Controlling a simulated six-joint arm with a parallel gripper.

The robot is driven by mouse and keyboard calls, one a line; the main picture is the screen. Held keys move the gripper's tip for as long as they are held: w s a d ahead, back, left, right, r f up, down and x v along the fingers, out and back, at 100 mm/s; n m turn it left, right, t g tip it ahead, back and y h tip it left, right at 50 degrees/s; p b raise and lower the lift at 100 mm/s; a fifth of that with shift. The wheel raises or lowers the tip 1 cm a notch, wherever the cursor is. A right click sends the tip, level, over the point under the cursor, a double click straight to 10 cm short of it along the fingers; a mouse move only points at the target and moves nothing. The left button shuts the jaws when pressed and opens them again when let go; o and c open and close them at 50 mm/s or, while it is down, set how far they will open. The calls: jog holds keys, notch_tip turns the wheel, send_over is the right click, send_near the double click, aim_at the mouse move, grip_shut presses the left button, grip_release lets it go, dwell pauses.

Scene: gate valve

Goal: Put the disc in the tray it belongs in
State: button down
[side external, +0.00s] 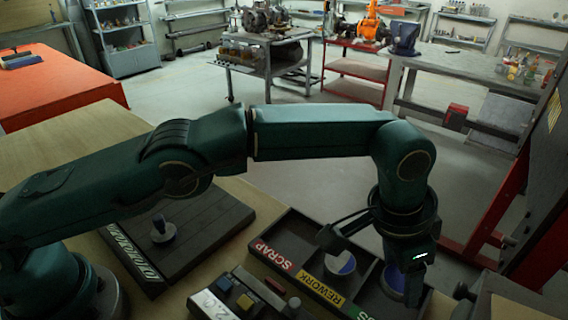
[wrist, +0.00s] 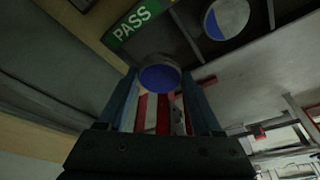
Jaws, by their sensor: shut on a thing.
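My gripper (side external: 402,282) points down at the right end of a dark tray (side external: 290,222). It is shut on a disc (side external: 392,284) with a blue face and pale rim. In the wrist view this disc (wrist: 160,77) sits between the fingertips (wrist: 161,82). The tray has compartments labelled SCRAP (side external: 272,255), REWORK (side external: 320,290) and PASS (wrist: 138,22). The held disc appears at the PASS compartment; I cannot tell whether it touches the floor. A second disc (side external: 341,264), part blue and part pale, lies in the REWORK compartment and shows in the wrist view (wrist: 227,18).
A dark board (side external: 205,240) with a small upright handle piece (side external: 161,230) lies left of the tray. A box with coloured blocks (side external: 245,300) stands in front of the tray. Dividers separate the compartments. Red framework (side external: 500,215) stands at the right, beyond the bench.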

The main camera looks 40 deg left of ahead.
aim_at(393, 280)
jog(key=shift+f, duration=1.95)
jog(key=shift+f, duration=0.15)
jog(key=shift+c, duration=1.7)
grip_release()
